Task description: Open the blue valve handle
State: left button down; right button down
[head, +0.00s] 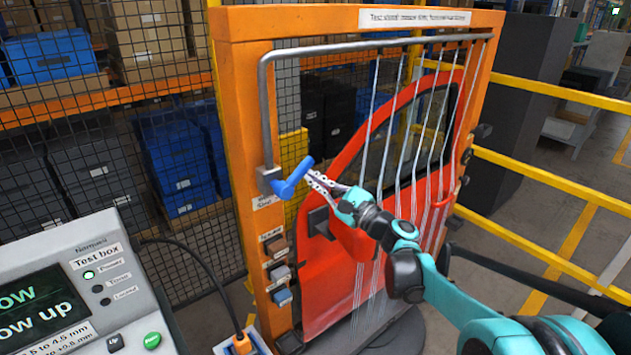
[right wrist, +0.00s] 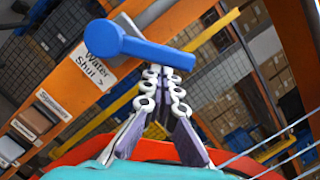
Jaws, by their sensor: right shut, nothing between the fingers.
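The blue valve handle (head: 292,178) sits on the grey valve at the lower end of the pipe, on the left post of the orange frame. It points up and to the right in the head view. In the right wrist view the handle (right wrist: 150,50) crosses above my fingertips, its round hub at the left. My right gripper (head: 314,178) comes from the right, fingertips close together at the handle's free end, with nothing between them. The fingertips (right wrist: 160,72) overlap the handle's lower edge in the wrist view; I cannot tell whether they touch it. My left gripper is out of view.
A red car door (head: 340,255) stands inside the orange frame (head: 232,120), with thin pale water streaks before it. Switches (head: 278,270) line the post below the valve. A test box (head: 85,290) stands at lower left. A label beside the valve reads "Water Shut" (right wrist: 97,62).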

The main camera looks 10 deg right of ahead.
aim_at(303, 167)
jog(key=r+n, duration=0.1)
jog(key=r+n+g+p, duration=0.1)
jog(key=n, duration=0.1)
jog(key=shift+s+a, duration=0.2)
jog(key=shift+a, duration=0.15)
jog(key=n, duration=0.1)
jog(key=r+n+p, duration=0.1)
jog(key=a+n+p, duration=0.1)
jog(key=shift+s+r+g, duration=0.3)
jog(key=shift+g, duration=0.1)
jog(key=n, duration=0.1)
jog(key=a+n+p, duration=0.1)
jog(key=r+n, duration=0.1)
jog(key=n, duration=0.1)
jog(key=shift+s+a+r+g, duration=0.1)
jog(key=shift+s+a+g, duration=0.15)
jog(key=shift+s+g, duration=0.15)
jog(key=shift+s+a+r+p, duration=0.1)
jog(key=shift+s+a+p, duration=0.05)
jog(key=shift+a+p, duration=0.2)
